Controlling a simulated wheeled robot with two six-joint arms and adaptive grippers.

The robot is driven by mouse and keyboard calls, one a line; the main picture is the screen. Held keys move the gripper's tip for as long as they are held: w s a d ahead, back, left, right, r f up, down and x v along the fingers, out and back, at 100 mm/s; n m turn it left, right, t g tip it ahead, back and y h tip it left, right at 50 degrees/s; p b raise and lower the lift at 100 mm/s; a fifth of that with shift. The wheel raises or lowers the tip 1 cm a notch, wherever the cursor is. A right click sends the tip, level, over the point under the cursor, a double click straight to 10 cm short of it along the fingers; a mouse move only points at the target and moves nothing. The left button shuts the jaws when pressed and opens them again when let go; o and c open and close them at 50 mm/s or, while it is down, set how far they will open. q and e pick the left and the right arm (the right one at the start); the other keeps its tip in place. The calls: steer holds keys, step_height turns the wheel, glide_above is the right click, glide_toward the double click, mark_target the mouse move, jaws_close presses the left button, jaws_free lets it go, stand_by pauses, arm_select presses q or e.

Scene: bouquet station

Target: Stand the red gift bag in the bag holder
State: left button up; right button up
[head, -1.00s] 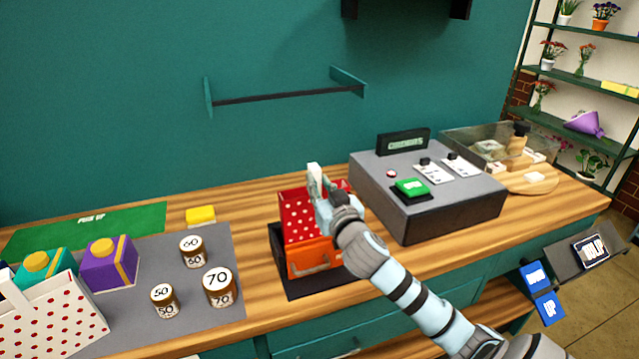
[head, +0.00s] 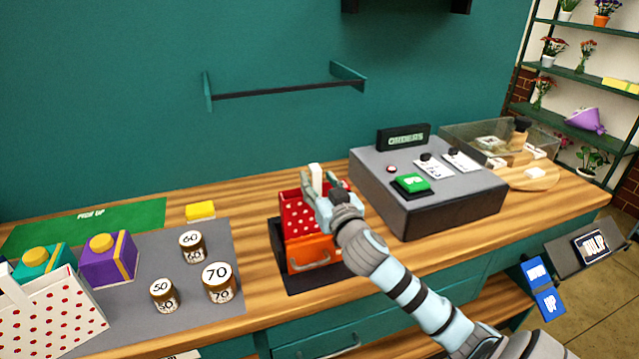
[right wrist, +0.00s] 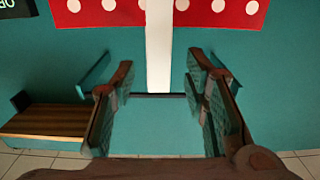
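The red gift bag with white dots (head: 295,215) stands upright in an orange-fronted holder on a black base (head: 322,280), on the counter. Its white handle (head: 316,174) sticks up above it. My right gripper (head: 320,190) is over the bag, around the top of the handle. In the right wrist view the white handle (right wrist: 159,50) runs between my two spread fingers (right wrist: 160,110), with a gap on both sides. The bag's red dotted side (right wrist: 220,12) shows at the top there. My arm hides the bag's right part. My left gripper is not in view.
A grey console (head: 440,205) with a green button stands close on the right. On the left are several brown jars (head: 219,283), a purple box (head: 106,260) and a white bag with red dots (head: 50,315). A wall rail (head: 290,91) is behind.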

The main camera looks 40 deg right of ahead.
steer(key=v, duration=1.2)
